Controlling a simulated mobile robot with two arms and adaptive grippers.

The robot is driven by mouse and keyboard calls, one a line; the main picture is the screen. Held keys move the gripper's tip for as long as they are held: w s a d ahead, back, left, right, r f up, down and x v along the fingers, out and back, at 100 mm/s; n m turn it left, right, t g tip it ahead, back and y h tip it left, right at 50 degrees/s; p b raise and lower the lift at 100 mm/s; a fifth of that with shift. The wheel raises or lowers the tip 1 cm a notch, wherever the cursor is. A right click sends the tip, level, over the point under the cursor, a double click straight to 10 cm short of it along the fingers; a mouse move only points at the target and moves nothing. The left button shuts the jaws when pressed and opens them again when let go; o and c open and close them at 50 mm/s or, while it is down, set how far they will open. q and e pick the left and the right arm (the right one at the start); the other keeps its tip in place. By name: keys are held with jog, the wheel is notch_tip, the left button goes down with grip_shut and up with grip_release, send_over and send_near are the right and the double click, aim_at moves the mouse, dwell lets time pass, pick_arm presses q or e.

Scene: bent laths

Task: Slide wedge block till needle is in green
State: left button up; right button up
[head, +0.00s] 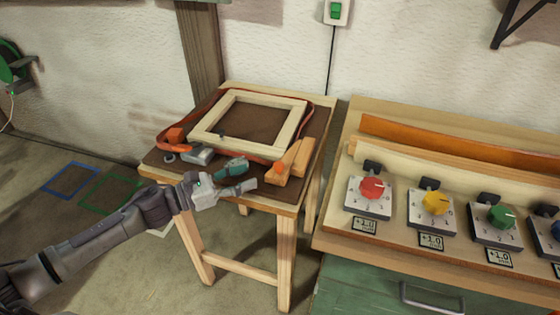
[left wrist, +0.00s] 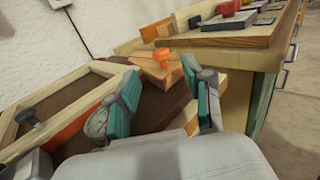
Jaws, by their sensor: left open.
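The wooden wedge block (head: 296,163) with an orange knob lies at the right front corner of the frame on the small table. It also shows beyond my fingertips in the left wrist view (left wrist: 150,70). The wooden frame (head: 203,126) lies flat with an orange strap (head: 312,112) around it. My left gripper (head: 242,178) is open and empty, over the table's front edge, left of the wedge block. My right gripper is out of view.
The small wooden table (head: 160,173) has a dark top. A grey tool-like part (head: 197,154) lies at its left front. A workbench (head: 335,222) with several coloured knobs on boxes stands to the right. Floor shows left of the table.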

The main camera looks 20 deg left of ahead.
aim_at(279, 164)
pick_arm(q)
jog(key=x, duration=0.3)
jog(key=p+x, duration=0.1)
jog(key=shift+w+d+r, duration=0.2)
jog(key=shift+d+r, duration=0.05)
jog(key=x, duration=0.4)
jog(key=shift+a+f+p, duration=0.1)
jog(key=shift+f+p, duration=0.05)
jog(key=shift+p, duration=0.25)
jog(key=shift+w+d, duration=0.25)
jog(key=shift+w+d+f, duration=0.1)
jog(key=shift+w+d, duration=0.05)
jog(key=shift+d, duration=0.1)
jog(key=shift+c, duration=0.5)
jog(key=c, duration=0.5)
grip_shut()
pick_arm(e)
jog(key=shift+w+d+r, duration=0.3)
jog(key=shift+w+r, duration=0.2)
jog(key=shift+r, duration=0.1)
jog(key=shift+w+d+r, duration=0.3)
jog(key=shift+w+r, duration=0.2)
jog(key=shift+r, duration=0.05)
